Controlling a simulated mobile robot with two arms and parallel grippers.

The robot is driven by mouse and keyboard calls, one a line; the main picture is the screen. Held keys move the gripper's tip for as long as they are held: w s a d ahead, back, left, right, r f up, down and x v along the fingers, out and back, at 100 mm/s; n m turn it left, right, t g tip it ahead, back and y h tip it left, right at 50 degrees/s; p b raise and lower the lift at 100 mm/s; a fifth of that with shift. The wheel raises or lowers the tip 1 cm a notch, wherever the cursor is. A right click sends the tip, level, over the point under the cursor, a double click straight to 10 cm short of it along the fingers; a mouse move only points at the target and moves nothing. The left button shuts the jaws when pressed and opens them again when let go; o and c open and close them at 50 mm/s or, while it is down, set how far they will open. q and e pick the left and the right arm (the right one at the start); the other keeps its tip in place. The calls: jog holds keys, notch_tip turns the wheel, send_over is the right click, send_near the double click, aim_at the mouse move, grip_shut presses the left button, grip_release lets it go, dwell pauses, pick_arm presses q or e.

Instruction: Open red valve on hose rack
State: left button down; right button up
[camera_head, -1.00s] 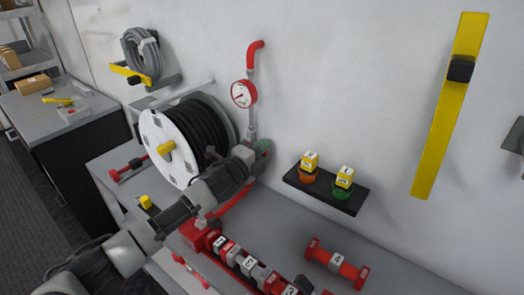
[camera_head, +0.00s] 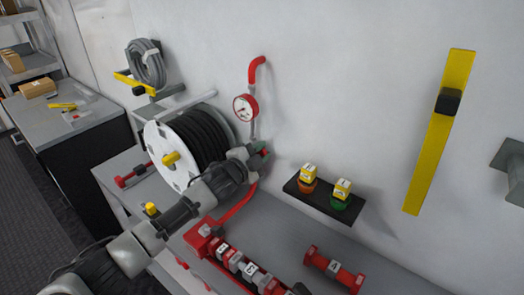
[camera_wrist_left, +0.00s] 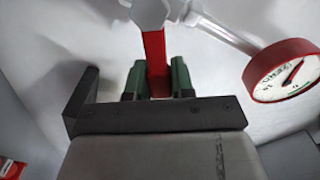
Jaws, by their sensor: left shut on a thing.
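The red valve handle (camera_wrist_left: 154,50) is a flat red bar below a pale metal pipe fitting in the left wrist view. My left gripper (camera_wrist_left: 157,80) has its two green fingers on either side of this bar and is shut on it. In the head view the left gripper (camera_head: 262,153) is at the foot of the wall pipe, beside the hose reel (camera_head: 178,142). There the wrist and fingers hide most of the valve. A round red-rimmed gauge (camera_head: 246,107) sits just above, and it also shows in the left wrist view (camera_wrist_left: 288,70). My right gripper is out of view.
A red manifold (camera_head: 200,235) and a loose red fitting (camera_head: 335,268) lie on the grey bench. A yellow bar (camera_head: 425,170) hangs farther right.

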pick_arm(q)
jog(key=shift+w+a+r+n, duration=0.1)
jog(key=shift+a+r+n, duration=0.1)
jog(key=shift+n, duration=0.3)
jog(key=c, duration=1)
grip_release()
jog(key=shift+o, duration=0.2)
jog(key=b+v, duration=0.2)
jog(key=v, duration=0.8)
jog(key=shift+s+a, duration=0.25)
jog(key=shift+s, duration=0.1)
